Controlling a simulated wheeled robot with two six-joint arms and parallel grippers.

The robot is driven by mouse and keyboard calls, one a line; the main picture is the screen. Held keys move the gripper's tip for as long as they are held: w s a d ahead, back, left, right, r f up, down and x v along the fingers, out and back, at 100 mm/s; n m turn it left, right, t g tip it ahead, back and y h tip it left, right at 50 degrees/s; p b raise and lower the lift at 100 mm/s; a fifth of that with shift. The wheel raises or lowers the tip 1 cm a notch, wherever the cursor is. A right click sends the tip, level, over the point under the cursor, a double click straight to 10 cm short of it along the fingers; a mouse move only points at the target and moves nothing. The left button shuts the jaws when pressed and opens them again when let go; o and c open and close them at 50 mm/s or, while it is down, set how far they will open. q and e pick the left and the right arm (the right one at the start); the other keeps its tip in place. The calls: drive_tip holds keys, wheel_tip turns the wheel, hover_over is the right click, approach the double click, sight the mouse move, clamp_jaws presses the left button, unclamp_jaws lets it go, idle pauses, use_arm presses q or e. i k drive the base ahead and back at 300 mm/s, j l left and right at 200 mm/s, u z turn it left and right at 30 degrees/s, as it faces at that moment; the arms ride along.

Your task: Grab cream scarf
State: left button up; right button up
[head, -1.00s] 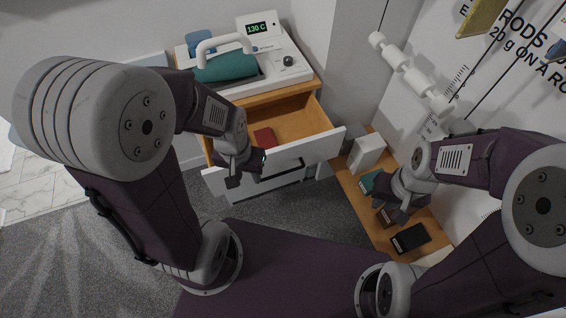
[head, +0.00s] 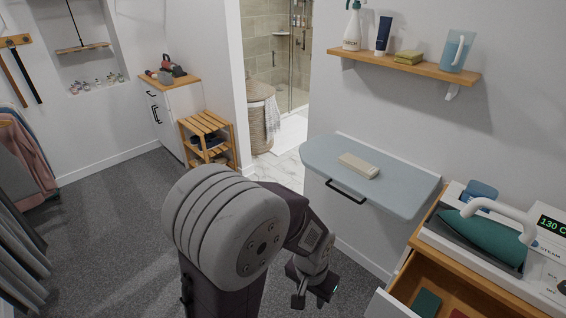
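A small cream, folded-looking block (head: 358,166), which may be the cream scarf, lies on the blue-grey ledge (head: 405,197) right of the doorway. Its cloth texture is too small to make out. My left gripper (head: 313,293) hangs low in front of and below the ledge, apart from the cream thing. Its two fingers are spread with nothing between them. My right gripper is out of view.
An open drawer (head: 413,272) under a steam station with a teal iron (head: 488,240) is at the lower right. A wall shelf (head: 400,63) with bottles hangs above the ledge. A slatted wooden rack (head: 207,122) stands by the doorway. Clothes (head: 28,155) hang at the left. Carpet lies open between.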

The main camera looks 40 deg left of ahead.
sight(366, 169)
drive_tip(key=u, duration=0.65)
drive_tip(key=i+j+z, duration=0.2)
drive_tip(key=i+j, duration=0.45)
drive_tip(key=i, duration=0.25)
drive_tip(key=i+j+z, duration=0.2)
drive_tip(key=i+j, duration=0.55)
drive_tip(key=i, duration=0.05)
